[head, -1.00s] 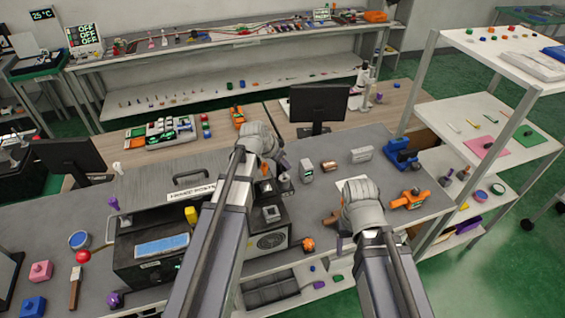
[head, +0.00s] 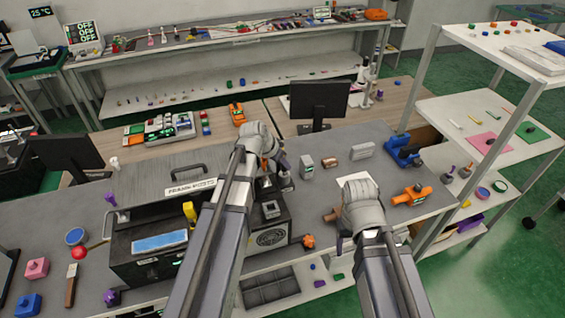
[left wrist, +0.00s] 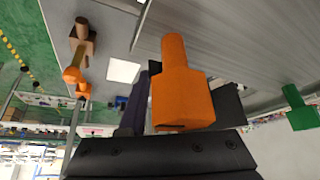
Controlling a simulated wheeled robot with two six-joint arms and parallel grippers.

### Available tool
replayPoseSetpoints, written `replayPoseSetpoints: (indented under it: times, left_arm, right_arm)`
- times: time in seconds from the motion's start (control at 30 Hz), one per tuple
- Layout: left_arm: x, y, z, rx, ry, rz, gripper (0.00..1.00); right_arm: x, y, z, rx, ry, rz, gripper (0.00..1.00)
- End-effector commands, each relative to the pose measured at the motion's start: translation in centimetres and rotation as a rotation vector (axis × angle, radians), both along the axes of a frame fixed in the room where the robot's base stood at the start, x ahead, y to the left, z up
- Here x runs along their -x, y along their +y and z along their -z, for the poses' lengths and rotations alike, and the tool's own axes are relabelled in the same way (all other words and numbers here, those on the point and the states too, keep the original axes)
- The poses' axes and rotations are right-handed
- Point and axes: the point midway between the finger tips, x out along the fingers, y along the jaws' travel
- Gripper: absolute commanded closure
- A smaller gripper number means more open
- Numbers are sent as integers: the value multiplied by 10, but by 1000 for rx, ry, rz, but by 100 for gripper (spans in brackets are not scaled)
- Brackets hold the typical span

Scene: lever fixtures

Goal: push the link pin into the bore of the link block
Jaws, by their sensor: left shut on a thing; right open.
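My left gripper (head: 275,172) is shut on an orange piece with a round stub, which I take for the link pin (left wrist: 182,85). The left wrist view shows it between the dark fingers, with its stub pointing away from them. In the head view the hand hides most of it, above the back right of the black box. I cannot tell surely which part is the link block; a grey block (head: 306,167) stands just right of the left gripper. My right gripper (head: 341,238) is open at the bench's front edge. Its fingers are mostly hidden.
A black box (head: 147,260) with a blue panel stands at the left. A copper-coloured part (head: 330,162), a light grey block (head: 362,150), a blue fixture (head: 403,152) and an orange fixture (head: 411,196) stand to the right. An orange knob (head: 309,240) is near the front edge.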

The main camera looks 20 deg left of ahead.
Motion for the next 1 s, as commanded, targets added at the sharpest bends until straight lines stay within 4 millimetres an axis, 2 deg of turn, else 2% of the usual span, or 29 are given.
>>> replayPoseSetpoints:
  times: [0.2, 0.23, 0.5, 1.0]
  left_arm:
    - [0, 0, 7, 0, 0, 0, 100]
    - [0, 0, 5, 0, 0, 0, 66]
    - [0, 0, 5, 0, 0, 0, 35]
    - [-1, 1, 5, -2, -1, -2, 34]
  right_arm:
    - [0, 0, 7, 0, 0, 0, 33]
    - [0, 0, 5, 0, 0, 0, 33]
    - [0, 0, 5, 0, 0, 0, 33]
    - [0, 0, 5, 1, 0, -4, 33]
